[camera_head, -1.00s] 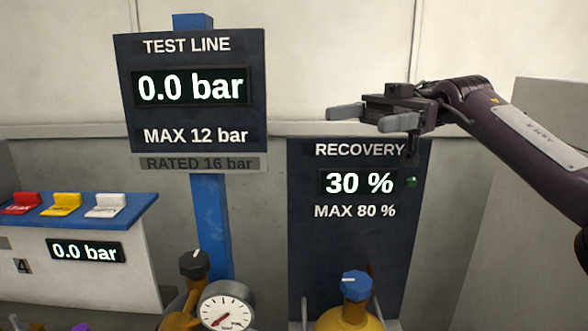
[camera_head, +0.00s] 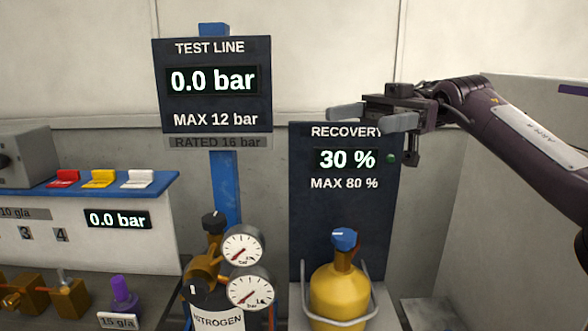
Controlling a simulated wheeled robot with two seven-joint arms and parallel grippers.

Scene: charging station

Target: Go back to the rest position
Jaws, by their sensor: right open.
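My right gripper (camera_head: 368,117) is at the upper right, with its arm coming in from the right edge. Its two grey fingers point left and stand apart, with nothing between them. In the picture it overlaps the top of the dark recovery board (camera_head: 302,225), which reads 30 % and MAX 80 %. My left gripper does not show.
A yellow cylinder (camera_head: 340,297) with a blue knob stands below the recovery board. A nitrogen cylinder (camera_head: 216,321) with two gauges is left of it. The test line sign (camera_head: 213,104) reads 0.0 bar.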

